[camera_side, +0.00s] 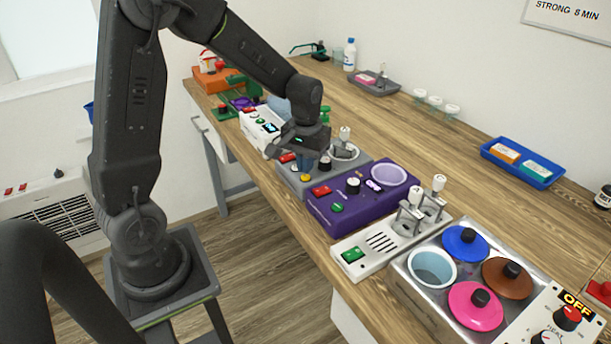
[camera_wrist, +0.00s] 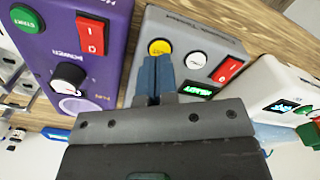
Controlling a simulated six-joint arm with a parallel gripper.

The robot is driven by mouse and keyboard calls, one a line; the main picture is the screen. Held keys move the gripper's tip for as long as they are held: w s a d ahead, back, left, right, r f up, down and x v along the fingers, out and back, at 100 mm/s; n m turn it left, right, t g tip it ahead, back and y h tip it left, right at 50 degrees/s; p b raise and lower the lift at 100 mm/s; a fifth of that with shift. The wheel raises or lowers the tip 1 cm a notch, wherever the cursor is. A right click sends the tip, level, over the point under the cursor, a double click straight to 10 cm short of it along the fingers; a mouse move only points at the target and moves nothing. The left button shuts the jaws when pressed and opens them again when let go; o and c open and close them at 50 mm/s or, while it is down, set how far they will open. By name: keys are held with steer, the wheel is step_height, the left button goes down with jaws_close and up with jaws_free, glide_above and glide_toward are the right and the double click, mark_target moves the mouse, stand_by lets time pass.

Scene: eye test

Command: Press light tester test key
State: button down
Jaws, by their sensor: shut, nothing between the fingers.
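A grey tester box (camera_side: 352,168) stands under my gripper (camera_side: 304,169) in the side view. It also shows in the wrist view (camera_wrist: 190,25), with a printed label too small to read surely. It carries a yellow round key (camera_wrist: 160,47), a white round key (camera_wrist: 196,60), a red rocker switch (camera_wrist: 228,69) and a lit green display (camera_wrist: 196,89). My gripper's blue fingers (camera_wrist: 156,64) are shut and empty. Their tips are right at the yellow key, partly covering its lower edge in the wrist view. I cannot tell whether they touch it.
A purple box (camera_side: 362,198) with a green start button stands close on one side, a white box (camera_side: 262,126) with a display on the other. A white unit (camera_side: 385,245) and a metal bath with coloured lids (camera_side: 476,304) stand nearer the camera. The bench (camera_side: 420,140) behind is largely clear.

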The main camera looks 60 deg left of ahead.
steer(key=shift+f, duration=0.9)
stand_by(0.3)
steer(key=shift+r, duration=0.1)
step_height(320, 180, up, 8)
stand_by(1.0)
steer(key=s+d+r+m+t, duration=0.2)
steer(key=s+d+r+m, duration=0.1)
steer(key=s, duration=0.5)
steer(key=s+d+r+m+t, duration=0.3)
steer(key=s+d+r, duration=0.1)
steer(key=s+d, duration=0.4)
steer(key=shift+r+t, duration=0.3)
steer(key=shift+r, duration=0.1)
stand_by(1.6)
